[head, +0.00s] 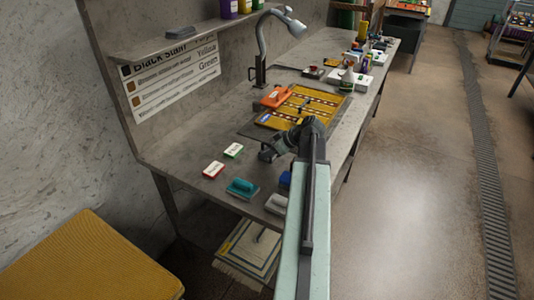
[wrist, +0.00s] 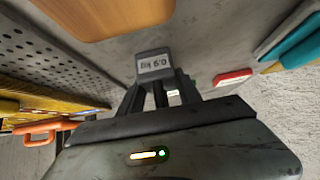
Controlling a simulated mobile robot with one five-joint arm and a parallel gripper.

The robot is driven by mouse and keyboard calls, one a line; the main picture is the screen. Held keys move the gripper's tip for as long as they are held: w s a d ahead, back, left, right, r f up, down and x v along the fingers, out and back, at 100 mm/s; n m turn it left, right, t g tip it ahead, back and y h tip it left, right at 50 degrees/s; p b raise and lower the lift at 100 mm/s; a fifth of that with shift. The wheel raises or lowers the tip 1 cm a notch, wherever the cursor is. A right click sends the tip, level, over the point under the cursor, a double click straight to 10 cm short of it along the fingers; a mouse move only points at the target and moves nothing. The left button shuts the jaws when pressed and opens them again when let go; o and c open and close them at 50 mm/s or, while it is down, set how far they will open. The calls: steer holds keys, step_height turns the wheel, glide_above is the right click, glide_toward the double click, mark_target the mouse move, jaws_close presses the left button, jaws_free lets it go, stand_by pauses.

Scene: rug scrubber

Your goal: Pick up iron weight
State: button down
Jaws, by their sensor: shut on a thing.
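The iron weight is a small dark grey block (wrist: 154,66) with a pale label reading "0.9 kg", which appears upside down in the wrist view. My gripper (wrist: 160,88) is shut on it, with one finger at each side. In the head view my gripper (head: 270,152) is over the workbench, at the near edge of the yellow rug. The weight cannot be made out clearly there. Whether it touches the bench below is hard to tell.
The grey workbench (head: 190,160) holds a yellow rug (head: 318,106), an orange tool (head: 277,96), a red-edged box (head: 213,169), a green-edged box (head: 234,150) and a teal brush (head: 242,188). A lamp (head: 263,50) stands behind.

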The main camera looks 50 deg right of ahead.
mark_target(267, 144)
steer(key=shift+r+p, duration=1.7)
steer(key=shift+r, duration=0.1)
steer(key=shift+d+r, duration=0.1)
steer(key=shift+d, duration=0.15)
steer(key=s+d, duration=0.2)
steer(key=d, duration=0.2)
steer(key=s+d+p, duration=0.1)
steer(key=s+d, duration=0.1)
steer(key=d, duration=0.2)
steer(key=s+d+r, duration=0.1)
steer(key=s+d, duration=0.2)
steer(key=d, duration=0.1)
steer(key=shift+d, duration=0.35)
steer(key=shift+s+d+r, duration=0.1)
steer(key=shift+s+d, duration=0.25)
steer(key=shift+d, duration=0.05)
steer(key=shift+s, duration=0.15)
